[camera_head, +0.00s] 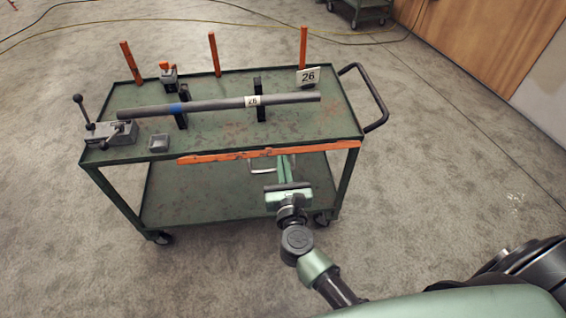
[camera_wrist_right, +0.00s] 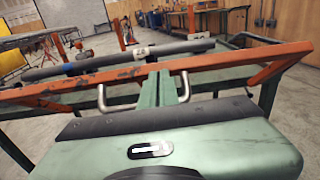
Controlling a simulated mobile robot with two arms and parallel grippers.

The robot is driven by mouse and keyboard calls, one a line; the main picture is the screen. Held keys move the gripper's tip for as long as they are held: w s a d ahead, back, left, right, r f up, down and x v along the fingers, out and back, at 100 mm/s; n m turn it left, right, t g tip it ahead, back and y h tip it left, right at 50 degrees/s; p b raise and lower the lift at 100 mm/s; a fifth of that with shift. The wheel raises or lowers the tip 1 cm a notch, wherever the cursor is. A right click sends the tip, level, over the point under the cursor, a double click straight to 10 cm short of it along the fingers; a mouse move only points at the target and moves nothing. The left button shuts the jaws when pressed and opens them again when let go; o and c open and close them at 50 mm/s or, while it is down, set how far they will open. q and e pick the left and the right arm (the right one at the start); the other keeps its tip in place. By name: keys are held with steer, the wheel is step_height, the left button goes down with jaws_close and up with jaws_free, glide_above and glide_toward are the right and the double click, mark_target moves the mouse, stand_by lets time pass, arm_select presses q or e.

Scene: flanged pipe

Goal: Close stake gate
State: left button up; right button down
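The stake gate is a worn orange bar (camera_head: 235,155) along the front of a green cart (camera_head: 345,120). It also crosses the wrist view (camera_wrist_right: 225,62). A bent metal handle (camera_wrist_right: 103,98) sticks out from it towards me. My right gripper (camera_head: 280,157) reaches the gate from the front, at the handle. Its two green fingers (camera_wrist_right: 160,80) lie side by side, almost together, and cross the middle of the handle. Whether they touch the handle or gate is unclear. My left gripper is not in view.
A grey pipe (camera_head: 215,104) with a blue band rests on black supports on the cart top. Orange stakes (camera_head: 214,55) stand along the back. A black push handle (camera_head: 380,105) is at the right. Floor around is open.

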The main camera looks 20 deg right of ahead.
steer(key=r+p, duration=0.1)
steer(key=p, duration=0.1)
steer(key=w+r+p, duration=0.1)
steer(key=shift+d+r+g+p, duration=0.15)
steer(key=shift+r+g+p, duration=0.15)
steer(key=shift+g+p, duration=0.1)
arm_select(q)
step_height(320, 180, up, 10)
steer(key=p, duration=0.4)
arm_select(e)
steer(key=w+d+r, duration=0.2)
steer(key=w+r, duration=0.3)
steer(key=w, duration=0.5)
steer(key=shift+w, duration=0.35)
steer(key=shift+d, duration=0.1)
